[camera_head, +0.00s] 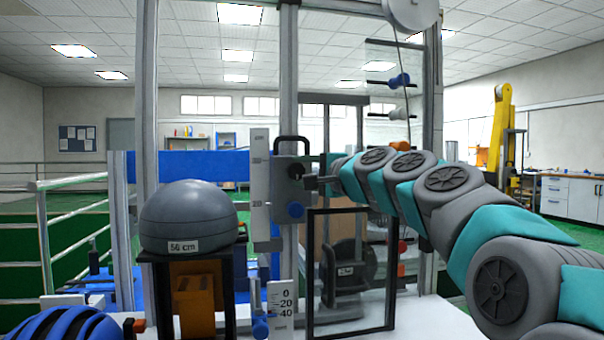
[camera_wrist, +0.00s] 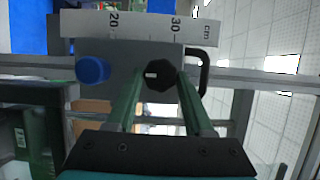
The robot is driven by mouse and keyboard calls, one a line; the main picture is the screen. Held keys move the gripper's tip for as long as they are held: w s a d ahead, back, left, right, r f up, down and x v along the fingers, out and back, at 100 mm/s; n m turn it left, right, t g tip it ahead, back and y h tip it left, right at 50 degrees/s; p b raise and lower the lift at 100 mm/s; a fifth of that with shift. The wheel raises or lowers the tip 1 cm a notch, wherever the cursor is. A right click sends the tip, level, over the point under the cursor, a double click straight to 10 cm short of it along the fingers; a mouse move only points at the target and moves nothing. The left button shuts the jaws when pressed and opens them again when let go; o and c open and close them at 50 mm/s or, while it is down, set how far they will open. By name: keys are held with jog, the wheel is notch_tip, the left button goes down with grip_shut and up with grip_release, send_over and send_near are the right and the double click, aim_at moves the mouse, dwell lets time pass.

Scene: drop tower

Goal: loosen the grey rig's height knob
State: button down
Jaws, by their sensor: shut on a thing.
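The grey rig's carriage block (camera_head: 290,186) sits on an upright post beside a vertical cm scale (camera_head: 260,200). A black knob with a white mark (camera_wrist: 158,76) is on the block's face. My gripper (camera_wrist: 157,80) is shut on this black knob, with one green finger on each side. In the head view my gripper (camera_head: 308,183) reaches the block from the right. A blue knob (camera_wrist: 92,69) is on the same block, apart from the fingers; it also shows in the head view (camera_head: 296,210), lower on the block. A black handle (camera_wrist: 202,72) is on the block's top.
A black open frame (camera_head: 350,210) stands below my arm. A blue ribbed object (camera_head: 65,325) is at the front left. Grey posts rise around the block.

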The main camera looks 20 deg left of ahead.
jog(key=shift+c, duration=1.4)
grip_release()
jog(key=shift+s+d, duration=0.1)
jog(key=shift+d, duration=0.05)
jog(key=v, duration=0.7)
jog(key=shift+d+b, duration=0.2)
jog(key=shift+b, duration=0.25)
jog(key=shift+s, duration=0.15)
